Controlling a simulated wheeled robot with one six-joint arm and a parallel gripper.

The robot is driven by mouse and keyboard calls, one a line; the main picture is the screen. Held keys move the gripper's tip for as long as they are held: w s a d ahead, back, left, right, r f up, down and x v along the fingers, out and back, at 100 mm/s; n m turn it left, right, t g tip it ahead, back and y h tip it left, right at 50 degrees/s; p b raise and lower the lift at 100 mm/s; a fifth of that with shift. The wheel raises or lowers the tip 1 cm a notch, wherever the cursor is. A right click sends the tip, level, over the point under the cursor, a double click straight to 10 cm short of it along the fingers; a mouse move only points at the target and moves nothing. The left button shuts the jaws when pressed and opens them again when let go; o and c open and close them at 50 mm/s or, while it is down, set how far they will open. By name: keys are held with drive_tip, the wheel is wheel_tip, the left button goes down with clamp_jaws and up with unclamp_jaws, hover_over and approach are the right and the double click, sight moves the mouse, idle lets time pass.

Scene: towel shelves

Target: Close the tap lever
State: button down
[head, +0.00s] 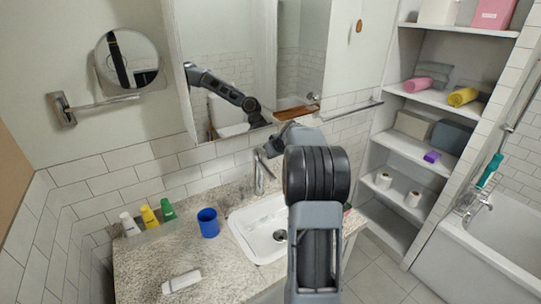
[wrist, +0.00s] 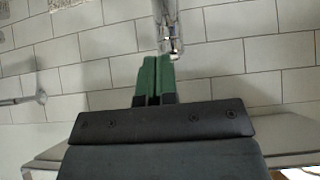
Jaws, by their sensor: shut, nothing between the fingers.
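The chrome tap (head: 261,176) stands upright behind the sink basin (head: 247,238) in the head view. My arm rises in front of the basin's right side, and its far end is above and right of the tap. The fingertips are not clear there. In the wrist view, my gripper (wrist: 157,60) has its green fingers shut together with nothing between them. A chrome part of the tap (wrist: 165,14) comes down from the top edge, and its end is just right of the fingertips. I cannot tell whether they touch, nor how the lever is set.
On the counter (head: 140,262) are a blue cup (head: 208,222), a white item (head: 182,281) and several small tubes at the back left. A mirror and tiled wall stand behind the tap. Shelves (head: 437,97) with towels and a bathtub (head: 480,262) are at the right.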

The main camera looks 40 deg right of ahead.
drive_tip(key=shift+f, duration=0.2)
drive_tip(key=w+r+b+v, duration=0.1)
drive_tip(key=v, duration=1.2)
drive_tip(key=shift+r, duration=0.25)
